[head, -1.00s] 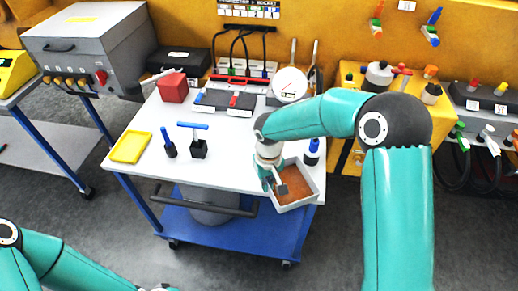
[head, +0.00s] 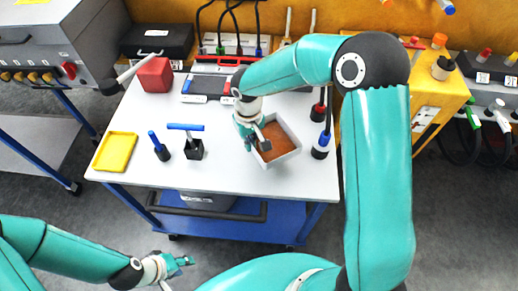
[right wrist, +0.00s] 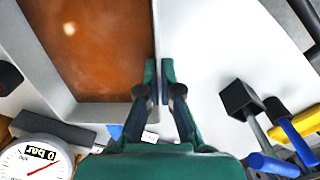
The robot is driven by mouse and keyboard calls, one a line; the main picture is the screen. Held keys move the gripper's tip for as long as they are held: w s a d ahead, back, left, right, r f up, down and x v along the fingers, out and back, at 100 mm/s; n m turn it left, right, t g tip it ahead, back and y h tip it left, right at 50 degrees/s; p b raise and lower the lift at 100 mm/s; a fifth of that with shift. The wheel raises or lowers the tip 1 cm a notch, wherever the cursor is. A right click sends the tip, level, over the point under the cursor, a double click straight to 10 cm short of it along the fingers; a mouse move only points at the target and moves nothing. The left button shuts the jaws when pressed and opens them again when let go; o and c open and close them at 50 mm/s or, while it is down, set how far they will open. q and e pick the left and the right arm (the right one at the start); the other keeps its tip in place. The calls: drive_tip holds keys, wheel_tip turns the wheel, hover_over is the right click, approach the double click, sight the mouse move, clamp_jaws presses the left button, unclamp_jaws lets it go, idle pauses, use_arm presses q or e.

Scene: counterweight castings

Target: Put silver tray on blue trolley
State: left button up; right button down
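The silver tray (head: 295,153) is a grey, square, shallow tray with a rust-brown inside. It is over the right part of the white top of the blue trolley (head: 235,178); I cannot tell whether it touches the top. My right gripper (head: 257,143) is at the tray's left wall. In the right wrist view its fingers (right wrist: 160,80) sit on either side of the tray wall (right wrist: 156,30), shut on it. My left gripper (head: 184,262) is low, in front of the trolley and away from the tray; its finger gap is too small to read.
On the trolley top are a yellow tray (head: 116,151), a blue-handled black block (head: 194,149), a blue-capped item (head: 160,147) and a red block (head: 155,75). A blue-ended black bottle (head: 320,146) stands just right of the tray. The front middle of the top is clear.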

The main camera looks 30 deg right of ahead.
sight(283, 154)
drive_tip(key=shift+d+r+n, duration=0.2)
drive_tip(key=shift+d+n, duration=0.1)
drive_tip(key=shift+n, duration=0.1)
drive_tip(key=d+r+n+b, duration=0.1)
drive_tip(key=r+n, duration=0.1)
drive_tip(key=n, duration=0.2)
drive_tip(key=d+r+n+b, duration=0.1)
drive_tip(key=r+n, duration=0.1)
drive_tip(key=n, duration=0.2)
drive_tip(key=s+d+r+n+b, duration=0.1)
drive_tip(key=r+n+b, duration=0.1)
drive_tip(key=n, duration=0.2)
drive_tip(key=shift+d+r, duration=0.1)
drive_tip(key=shift+d, duration=0.3)
drive_tip(key=s+d+r+n+b, duration=0.4)
drive_tip(key=r+n, duration=0.3)
drive_tip(key=n, duration=0.9)
drive_tip(key=f, duration=1.3)
drive_tip(key=s+f, duration=0.1)
drive_tip(key=f, duration=0.5)
drive_tip(key=shift+a+f, duration=0.25)
drive_tip(key=shift+a, duration=0.05)
